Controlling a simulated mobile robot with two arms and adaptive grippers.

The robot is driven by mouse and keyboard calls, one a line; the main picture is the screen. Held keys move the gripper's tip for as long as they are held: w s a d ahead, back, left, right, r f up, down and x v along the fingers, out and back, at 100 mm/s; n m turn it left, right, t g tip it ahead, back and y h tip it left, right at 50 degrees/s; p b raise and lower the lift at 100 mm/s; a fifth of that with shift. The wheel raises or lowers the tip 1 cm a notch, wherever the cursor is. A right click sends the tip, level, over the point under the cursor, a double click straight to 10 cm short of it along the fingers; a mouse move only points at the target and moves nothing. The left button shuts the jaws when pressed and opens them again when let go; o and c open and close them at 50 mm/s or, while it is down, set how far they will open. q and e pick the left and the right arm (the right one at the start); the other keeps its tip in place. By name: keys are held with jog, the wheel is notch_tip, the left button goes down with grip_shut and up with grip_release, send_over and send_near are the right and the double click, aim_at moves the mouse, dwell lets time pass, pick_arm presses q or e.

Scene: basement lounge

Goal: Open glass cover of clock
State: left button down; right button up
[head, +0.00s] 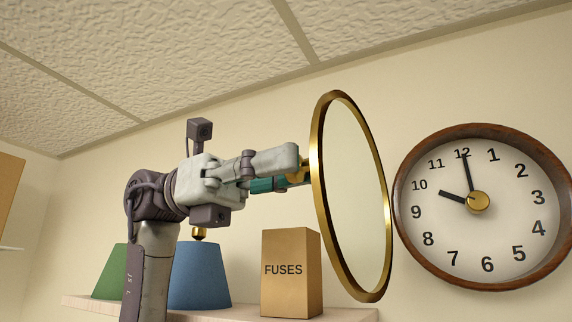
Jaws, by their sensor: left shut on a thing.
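The clock (478,245) hangs on the wall at the right, with a brown wooden rim, a white dial and black numerals. Its round glass cover (352,200) has a gold rim and stands swung out to the left of the clock, seen at a steep angle, with the dial uncovered. My left gripper (298,172) is shut on the gold piece at the left side of the cover's rim. The fingertips partly hide that piece. My right gripper is not in view.
A cardboard box marked FUSES (291,272) stands on a shelf (345,314) below the cover. A blue lampshade (200,277) and a green lampshade (111,273) stand to its left, partly behind my arm. A brown object (10,200) is at the far left edge.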

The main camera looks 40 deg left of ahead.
pick_arm(q)
jog(key=c, duration=0.9)
grip_release()
jog(key=a, duration=0.4)
jog(key=s+a, duration=0.1)
jog(key=a, duration=0.7)
jog(key=shift+s, duration=0.35)
